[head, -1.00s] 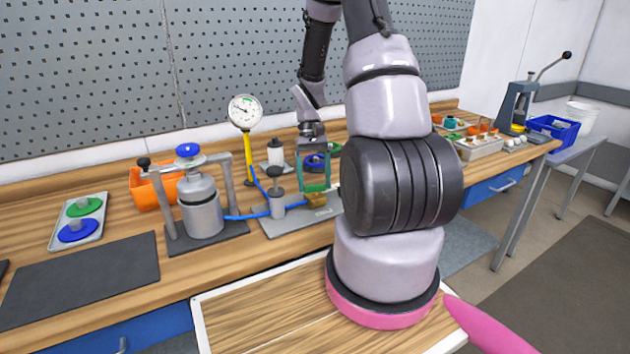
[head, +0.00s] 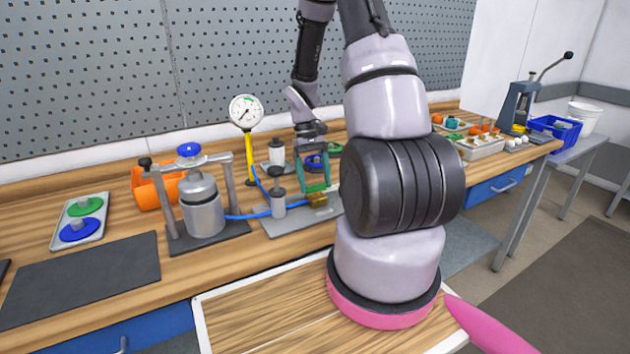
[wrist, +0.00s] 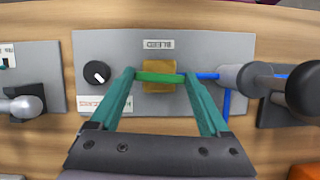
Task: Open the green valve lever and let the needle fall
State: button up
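The green valve lever (wrist: 160,78) lies across the top of a brass valve block (wrist: 159,87), roughly in line with the blue tube (wrist: 207,76). The block sits on a grey plate marked BLEED and also shows in the head view (head: 317,200). My gripper (wrist: 159,74) is open, its teal fingertips at the two ends of the lever; whether they touch it I cannot tell. In the head view my gripper (head: 313,188) is low over the valve. The dial gauge (head: 245,112) stands on a yellow stem; its needle points to the lower left.
A grey pump post (head: 278,204) with a dark knob stands close left of the valve. A metal vessel in a frame (head: 202,208) is farther left. A dark mat (head: 80,277) lies at the front left.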

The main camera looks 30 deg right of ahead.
jog(key=shift+o, duration=1.3)
jog(key=shift+r, duration=0.1)
jog(key=v, duration=1)
jog(key=shift+r, duration=0.3)
jog(key=shift+w, duration=0.1)
jog(key=s+a+r+m+t, duration=0.1)
jog(key=s+a+r+t, duration=0.2)
jog(key=r, duration=0.5)
jog(key=s+a+r+m+t, duration=0.1)
jog(key=s+a+r+t, duration=0.2)
jog(key=r, duration=0.5)
jog(key=s+a+r+m+t+y, duration=0.1)
jog(key=s+a+r+t, duration=0.4)
jog(key=s+r, duration=0.3)
jog(key=s, duration=0.3)
jog(key=shift+a+m+t+y, duration=0.2)
jog(key=shift+m+t+y, duration=0.1)
jog(key=shift+t+y, duration=0.1)
